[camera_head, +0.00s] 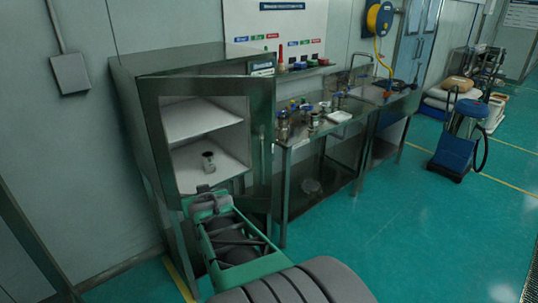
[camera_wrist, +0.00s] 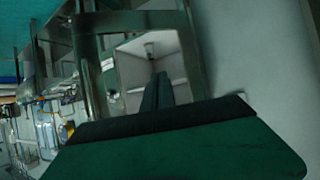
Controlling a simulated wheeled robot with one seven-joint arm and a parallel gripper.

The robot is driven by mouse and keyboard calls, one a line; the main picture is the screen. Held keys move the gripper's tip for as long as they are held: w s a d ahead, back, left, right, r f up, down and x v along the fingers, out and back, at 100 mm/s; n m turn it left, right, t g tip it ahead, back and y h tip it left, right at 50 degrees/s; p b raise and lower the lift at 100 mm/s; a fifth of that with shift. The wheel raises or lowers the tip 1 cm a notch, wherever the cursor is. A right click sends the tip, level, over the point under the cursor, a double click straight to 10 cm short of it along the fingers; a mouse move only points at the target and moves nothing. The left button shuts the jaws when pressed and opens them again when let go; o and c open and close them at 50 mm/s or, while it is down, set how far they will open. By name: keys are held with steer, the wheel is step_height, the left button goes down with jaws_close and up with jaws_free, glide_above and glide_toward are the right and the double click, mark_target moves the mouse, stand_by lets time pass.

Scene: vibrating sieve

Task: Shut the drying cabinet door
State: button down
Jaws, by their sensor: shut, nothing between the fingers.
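The drying cabinet (camera_head: 125,105) is a grey metal box at the left in the head view. Its door (camera_head: 262,125), a metal frame around a large window, stands open at an angle; how wide is hard to tell. White shelves and a small jar (camera_head: 208,161) show through the frame. My gripper (camera_head: 204,190) is low in front of the door; contact cannot be told. In the wrist view my shut, empty fingers (camera_wrist: 160,80) point toward the white interior (camera_wrist: 138,68), with a metal frame post (camera_wrist: 92,65) to their left. The door's lower part is partly hidden by my arm.
A metal bench (camera_head: 315,135) with several bottles and jars stands right of the cabinet. A blue wheeled unit (camera_head: 458,140) stands farther right. The green floor (camera_head: 400,230) is clear in front of the bench. A wall is close on the cabinet's left.

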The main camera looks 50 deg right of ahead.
steer(key=s+d+f+m+h, duration=0.1)
steer(key=s+d+m+h, duration=0.15)
steer(key=d, duration=0.75)
steer(key=m+h+b, duration=0.1)
steer(key=m+h, duration=0.1)
steer(key=h, duration=0.4)
glide_toward(271, 145)
steer(key=p+x, duration=0.4)
steer(key=x, duration=0.3)
steer(key=shift+s, duration=0.15)
steer(key=shift+y, duration=0.25)
